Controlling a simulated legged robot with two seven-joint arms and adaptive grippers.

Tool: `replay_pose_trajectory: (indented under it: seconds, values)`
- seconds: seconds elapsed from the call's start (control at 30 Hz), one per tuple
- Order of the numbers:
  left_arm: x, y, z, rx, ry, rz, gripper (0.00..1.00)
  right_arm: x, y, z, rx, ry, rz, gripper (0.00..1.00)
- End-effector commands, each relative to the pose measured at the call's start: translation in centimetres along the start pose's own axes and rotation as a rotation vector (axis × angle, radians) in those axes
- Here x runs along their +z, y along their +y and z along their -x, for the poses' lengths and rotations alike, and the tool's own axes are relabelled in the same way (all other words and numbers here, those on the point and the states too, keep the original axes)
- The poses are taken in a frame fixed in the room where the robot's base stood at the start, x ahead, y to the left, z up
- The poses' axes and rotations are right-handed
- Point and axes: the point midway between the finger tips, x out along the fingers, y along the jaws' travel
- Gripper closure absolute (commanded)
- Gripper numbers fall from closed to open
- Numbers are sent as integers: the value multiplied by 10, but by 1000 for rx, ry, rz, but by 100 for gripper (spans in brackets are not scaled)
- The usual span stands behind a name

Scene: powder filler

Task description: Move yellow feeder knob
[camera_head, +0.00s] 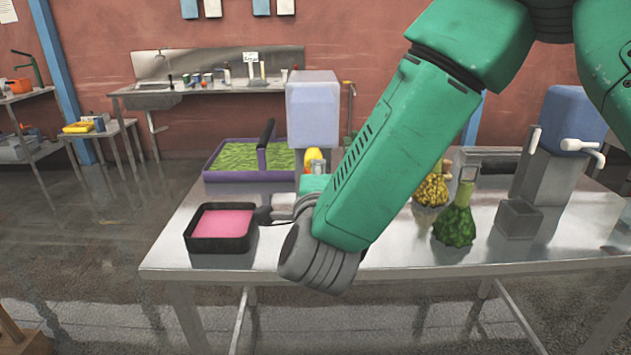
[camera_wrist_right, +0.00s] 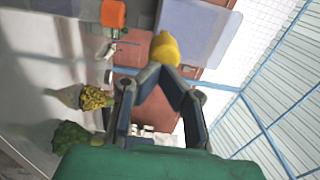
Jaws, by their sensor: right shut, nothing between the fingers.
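The yellow feeder knob (camera_head: 313,160) shows below the pale blue-grey hopper of the feeder (camera_head: 312,105), left of my green forearm. In the right wrist view the yellow knob (camera_wrist_right: 165,48) lies just beyond the fingertips of my right gripper (camera_wrist_right: 163,72). The fingers come together at their tips with nothing between them. The tips overlap the knob's lower edge in the picture; I cannot tell whether they touch it. In the head view my forearm and wrist hide much of the feeder's lower right side and most of the gripper. My left gripper is not in view.
A black pan of pink powder (camera_head: 222,228) is at the table's left, before a purple tray with green contents (camera_head: 212,174). Yellow-filled (camera_head: 432,190) and green-filled (camera_head: 455,226) flasks, a small grey box (camera_head: 519,219) and a second blue-topped machine (camera_head: 560,150) stand at right.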

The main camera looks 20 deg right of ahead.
Motion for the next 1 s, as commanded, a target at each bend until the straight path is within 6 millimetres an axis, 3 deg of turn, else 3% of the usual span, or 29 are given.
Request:
replay_pose_trajectory:
  seconds: [0.47,0.73,1.0]
  values:
    - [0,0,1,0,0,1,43,1,1,-9,0,-2,1,100]
    - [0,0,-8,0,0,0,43,-1,3,-46,1,2,-5,100]
    - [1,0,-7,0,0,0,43,1,1,-54,-1,2,1,100]
